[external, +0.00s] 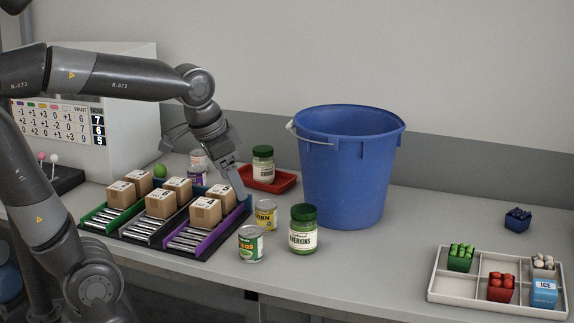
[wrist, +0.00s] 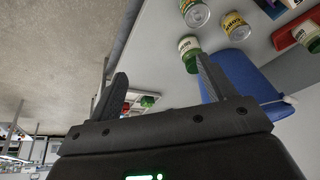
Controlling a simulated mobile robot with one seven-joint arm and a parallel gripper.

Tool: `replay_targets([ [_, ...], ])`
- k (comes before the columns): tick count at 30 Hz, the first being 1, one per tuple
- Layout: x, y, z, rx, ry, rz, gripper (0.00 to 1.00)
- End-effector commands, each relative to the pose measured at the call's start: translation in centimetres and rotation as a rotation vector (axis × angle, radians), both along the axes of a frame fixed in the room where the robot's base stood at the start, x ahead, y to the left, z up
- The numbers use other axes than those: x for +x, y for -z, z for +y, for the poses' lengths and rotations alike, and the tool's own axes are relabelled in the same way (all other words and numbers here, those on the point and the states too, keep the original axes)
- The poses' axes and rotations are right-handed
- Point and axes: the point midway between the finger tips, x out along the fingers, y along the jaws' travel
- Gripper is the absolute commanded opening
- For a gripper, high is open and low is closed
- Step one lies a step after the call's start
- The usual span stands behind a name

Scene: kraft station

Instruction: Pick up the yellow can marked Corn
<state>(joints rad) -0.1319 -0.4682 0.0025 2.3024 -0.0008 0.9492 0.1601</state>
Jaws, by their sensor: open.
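The yellow can marked Corn (external: 265,215) stands upright on the table, right of the purple roller lane and behind the gap between the green-labelled can (external: 250,245) and the gherkins jar (external: 303,230). In the wrist view the corn can (wrist: 236,27) shows near the top, beyond the right finger and apart from it. My gripper (external: 238,185) is above and left of the can, beside the boxes. In the wrist view my gripper (wrist: 165,85) is open, with nothing between its fingers.
A blue bucket (external: 347,175) stands behind the cans. A red tray (external: 285,184) holds a green-lidded jar (external: 263,163). Cardboard boxes (external: 205,214) sit on roller lanes at left. A divided white tray (external: 470,296) is at far right.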

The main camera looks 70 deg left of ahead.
Motion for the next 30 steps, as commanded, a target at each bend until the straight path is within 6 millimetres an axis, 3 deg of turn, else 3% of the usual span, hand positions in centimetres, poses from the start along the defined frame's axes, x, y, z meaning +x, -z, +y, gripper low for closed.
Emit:
replay_targets([
  [8,6.8,1.4,6.0,0.016,0.012,0.135,0.76],
  [16,12.1,4.9,13.2,0.002,0.037,0.254,0.76],
  [24,14.9,9.1,19.4,-0.026,0.061,0.339,0.76],
  [30,15.4,10.6,20.9,-0.035,0.069,0.359,0.76],
])
